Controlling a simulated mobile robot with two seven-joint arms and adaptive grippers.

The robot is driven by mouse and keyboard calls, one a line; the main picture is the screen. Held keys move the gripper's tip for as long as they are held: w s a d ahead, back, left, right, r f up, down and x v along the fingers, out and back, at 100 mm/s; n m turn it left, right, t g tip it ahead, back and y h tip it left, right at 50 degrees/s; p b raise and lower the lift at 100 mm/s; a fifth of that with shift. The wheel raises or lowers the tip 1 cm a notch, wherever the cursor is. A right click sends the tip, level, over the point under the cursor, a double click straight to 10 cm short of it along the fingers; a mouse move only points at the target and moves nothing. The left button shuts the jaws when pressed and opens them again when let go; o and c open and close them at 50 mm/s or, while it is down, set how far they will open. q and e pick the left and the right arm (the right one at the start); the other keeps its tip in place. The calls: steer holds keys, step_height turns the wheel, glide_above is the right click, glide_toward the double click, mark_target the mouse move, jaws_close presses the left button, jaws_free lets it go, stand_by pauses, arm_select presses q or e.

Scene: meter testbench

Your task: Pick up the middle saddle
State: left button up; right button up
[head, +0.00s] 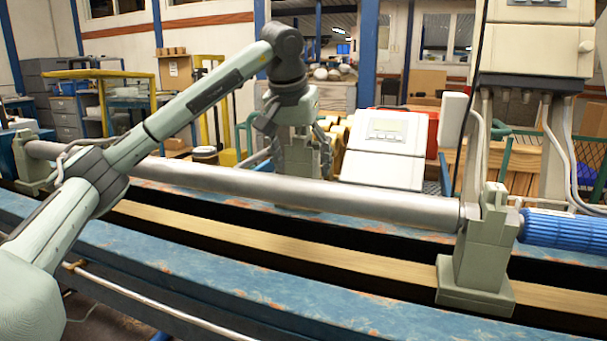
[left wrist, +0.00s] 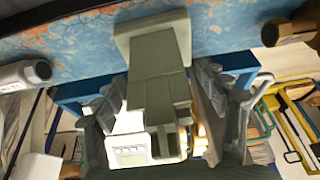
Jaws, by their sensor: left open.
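The middle saddle (head: 297,158) is a pale grey-green stepped block. It stands behind the long grey pipe in the head view, its lower part hidden by the pipe. My left gripper (head: 294,134) hangs over it from above, with its fingers pointing down. In the left wrist view the saddle (left wrist: 158,92) appears upside down, its wide base on the blue, orange-speckled bench. My left gripper (left wrist: 160,115) is open, one finger on each side of the saddle's narrow upper part. Gaps show beside the saddle; contact is not clear. My right gripper is not seen.
The grey pipe (head: 260,188) runs across the front between a left saddle (head: 32,162) and a right saddle (head: 478,265). A blue ribbed cylinder (head: 562,229) lies beyond the right saddle. A white meter box (head: 386,148) stands right of the middle saddle.

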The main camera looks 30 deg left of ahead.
arm_select(q)
steer(key=shift+x, duration=1.05)
steer(key=shift+r, duration=0.15)
jaws_close()
